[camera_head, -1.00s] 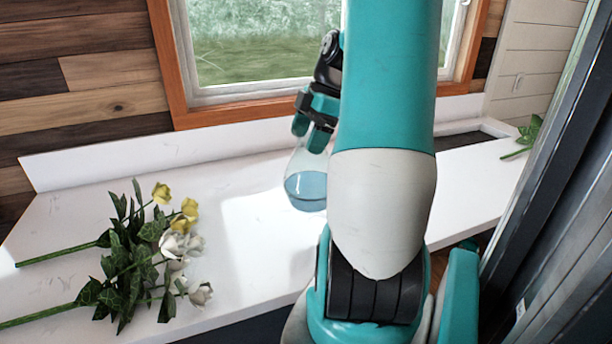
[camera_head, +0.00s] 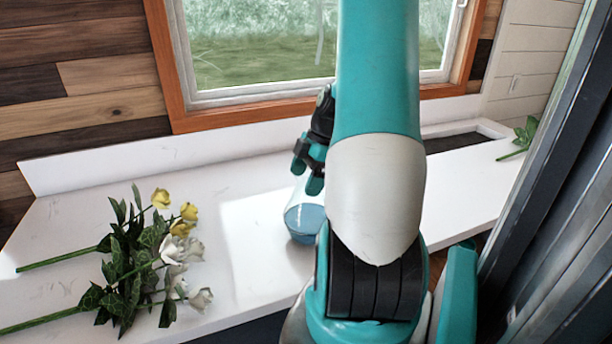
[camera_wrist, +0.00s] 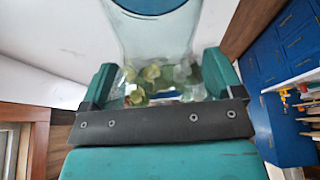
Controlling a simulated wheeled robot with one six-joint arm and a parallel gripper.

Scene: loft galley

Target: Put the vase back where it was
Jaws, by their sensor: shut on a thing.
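The vase (camera_head: 303,222) is clear glass with blue liquid in its lower part. In the head view it is upright at the middle of the white counter, partly hidden by my arm. I cannot tell whether its base touches the counter. My gripper (camera_head: 309,166) is shut on the vase's upper part. In the wrist view the vase (camera_wrist: 155,40) sits between the two teal fingers of my gripper (camera_wrist: 158,88), and yellow and white flowers show through the glass.
Yellow and white flowers (camera_head: 172,250) with long green stems lie on the left of the white counter (camera_head: 245,275). A green sprig (camera_head: 524,140) lies at the far right, near a dark recess (camera_head: 455,143). A window (camera_head: 260,50) is behind.

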